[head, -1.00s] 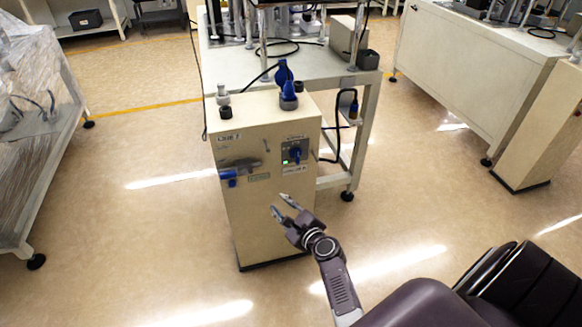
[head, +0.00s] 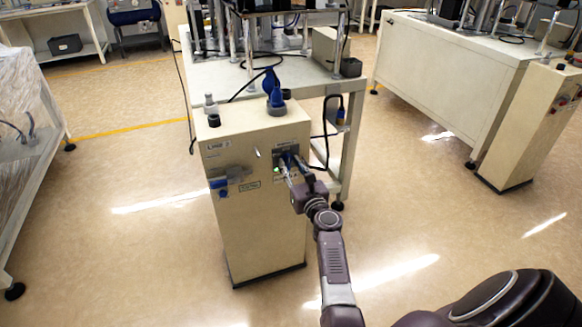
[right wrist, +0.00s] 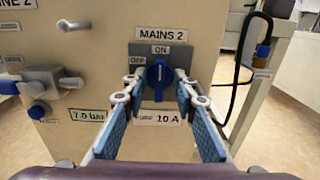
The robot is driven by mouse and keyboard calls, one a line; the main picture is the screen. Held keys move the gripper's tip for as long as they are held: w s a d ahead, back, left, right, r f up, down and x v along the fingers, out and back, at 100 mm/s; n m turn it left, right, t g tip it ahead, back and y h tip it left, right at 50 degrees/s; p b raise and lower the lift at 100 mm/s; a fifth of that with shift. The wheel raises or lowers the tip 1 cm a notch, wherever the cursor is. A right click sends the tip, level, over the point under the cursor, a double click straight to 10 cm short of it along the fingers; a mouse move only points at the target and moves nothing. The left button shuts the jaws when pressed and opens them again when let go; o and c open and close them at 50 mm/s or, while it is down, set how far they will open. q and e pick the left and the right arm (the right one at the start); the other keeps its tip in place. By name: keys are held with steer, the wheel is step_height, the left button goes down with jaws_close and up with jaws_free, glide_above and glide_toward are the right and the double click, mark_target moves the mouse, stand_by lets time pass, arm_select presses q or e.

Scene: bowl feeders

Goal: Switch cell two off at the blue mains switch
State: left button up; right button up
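The blue mains switch (right wrist: 159,75) is a rotary knob on the front of the beige cabinet (head: 255,232), under a label "MAINS 2" (right wrist: 162,34). In the right wrist view its handle stands upright, toward "ON" above it; "OFF" is at its upper left. My right gripper (right wrist: 158,98) is open, with one blue-padded finger on each side of the knob. Whether the fingers touch it I cannot tell. In the head view the right gripper (head: 287,165) reaches the switch plate and partly hides the knob. A green light (head: 276,169) shows beside it. My left gripper is not in view.
Left of the switch on the cabinet is a grey and blue valve handle (head: 228,178). Blue and grey fittings (head: 272,88) stand on its top. A table (head: 200,75) with equipment adjoins behind. A similar cabinet (head: 530,125) stands at right. Floor to either side is clear.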

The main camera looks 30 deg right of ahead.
jaws_close()
